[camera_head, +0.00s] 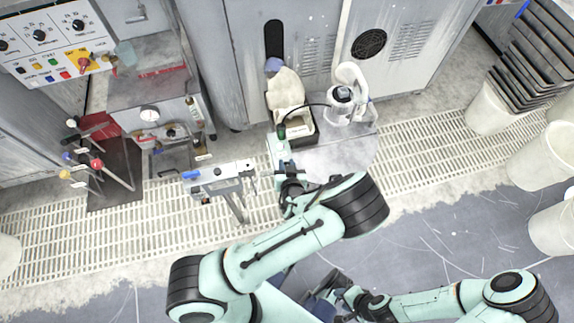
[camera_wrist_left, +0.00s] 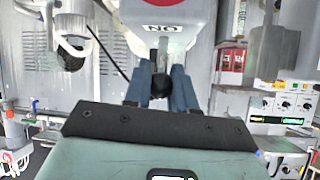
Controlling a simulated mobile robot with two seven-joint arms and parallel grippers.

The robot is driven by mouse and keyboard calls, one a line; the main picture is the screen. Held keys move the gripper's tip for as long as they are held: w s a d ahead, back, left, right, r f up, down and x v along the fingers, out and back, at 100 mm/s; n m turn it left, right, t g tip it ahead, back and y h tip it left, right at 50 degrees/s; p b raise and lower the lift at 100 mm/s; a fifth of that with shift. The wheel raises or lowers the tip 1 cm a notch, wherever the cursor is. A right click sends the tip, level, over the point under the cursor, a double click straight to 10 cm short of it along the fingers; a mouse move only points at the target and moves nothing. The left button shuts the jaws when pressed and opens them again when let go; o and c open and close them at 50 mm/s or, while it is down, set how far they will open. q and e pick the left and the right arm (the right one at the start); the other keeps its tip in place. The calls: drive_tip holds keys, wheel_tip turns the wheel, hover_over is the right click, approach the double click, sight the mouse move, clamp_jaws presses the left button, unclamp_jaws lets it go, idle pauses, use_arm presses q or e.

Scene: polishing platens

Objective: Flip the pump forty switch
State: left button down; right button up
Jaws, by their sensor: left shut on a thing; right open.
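In the left wrist view my left gripper (camera_wrist_left: 164,90) is shut on the dark stem of a switch (camera_wrist_left: 163,65). The stem stands out from a pale box (camera_wrist_left: 168,18), which carries the word "ON", seen upside down, and part of a red disc. I cannot read a pump number there. In the head view my left gripper (camera_head: 281,142) is near the small dark-edged tray; its fingertips and the switch are hard to make out. My right gripper (camera_head: 332,290) is open, low at the bottom middle, partly hidden by my arm.
A white stand with a black cable (camera_head: 350,95) is just right of my left gripper. A pale bench fixture (camera_head: 222,178) stands to its left. A control panel (camera_head: 45,38) is at top left. Pale bins (camera_head: 492,108) are at right. Open floor (camera_head: 440,220) lies at lower right.

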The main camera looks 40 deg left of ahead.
use_arm(q)
drive_tip(key=c, duration=0.9)
unclamp_jaws()
drive_tip(key=p+v, duration=0.2)
drive_tip(key=v, duration=1.1)
drive_tip(key=shift+s+d, duration=0.1)
